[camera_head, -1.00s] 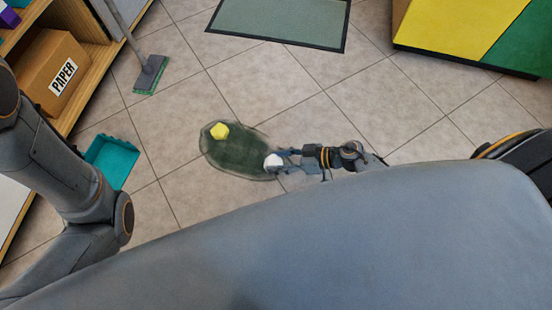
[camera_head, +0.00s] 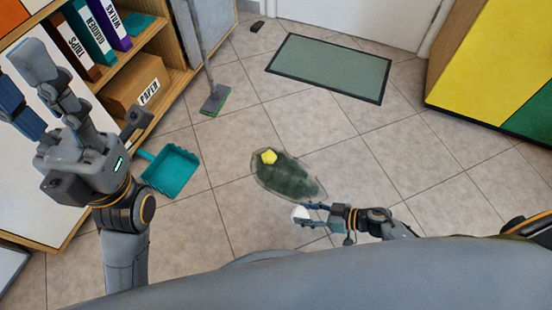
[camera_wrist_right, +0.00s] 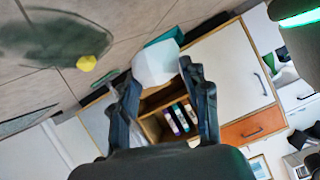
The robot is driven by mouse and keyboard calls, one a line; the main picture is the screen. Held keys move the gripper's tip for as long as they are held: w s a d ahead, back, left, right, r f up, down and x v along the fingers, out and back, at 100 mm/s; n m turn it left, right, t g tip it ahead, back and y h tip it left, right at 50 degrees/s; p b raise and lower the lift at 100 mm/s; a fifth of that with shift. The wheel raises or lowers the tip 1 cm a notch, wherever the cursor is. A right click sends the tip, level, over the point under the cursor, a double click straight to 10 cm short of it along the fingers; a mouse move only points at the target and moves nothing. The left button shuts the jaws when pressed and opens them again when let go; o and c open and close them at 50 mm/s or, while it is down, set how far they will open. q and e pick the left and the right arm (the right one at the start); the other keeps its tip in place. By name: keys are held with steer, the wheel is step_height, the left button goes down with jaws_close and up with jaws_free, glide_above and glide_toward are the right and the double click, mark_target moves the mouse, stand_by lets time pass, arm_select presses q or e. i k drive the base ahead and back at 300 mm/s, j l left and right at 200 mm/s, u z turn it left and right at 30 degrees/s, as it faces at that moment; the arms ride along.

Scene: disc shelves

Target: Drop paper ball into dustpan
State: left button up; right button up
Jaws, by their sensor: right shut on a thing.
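A white, faceted paper ball (camera_head: 299,214) is held between the fingertips of my right gripper (camera_head: 306,216), which is shut on it above the floor. In the right wrist view the ball (camera_wrist_right: 156,64) sits between both fingers. The teal dustpan (camera_head: 172,172) lies on the floor at the left, beside the shelf, well left of the ball. Its tray looks empty. In the right wrist view a teal part of it (camera_wrist_right: 168,37) shows behind the ball. My left gripper (camera_head: 92,95) is raised at the left, with its fingers spread and nothing between them.
A dark green stain (camera_head: 290,180) with a yellow lump (camera_head: 268,157) lies mid-floor. A wooden shelf (camera_head: 180,80) with binders and a PAPER box (camera_head: 135,88) stands left. A broom (camera_head: 215,100) stands near it. A mat (camera_head: 330,67) lies behind. Tiles between stain and dustpan are clear.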

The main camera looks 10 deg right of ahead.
mark_target(174, 170)
steer(key=i+j+u, duration=0.2)
steer(key=u, duration=0.2)
steer(key=i+u, duration=0.65)
steer(key=u, duration=0.15)
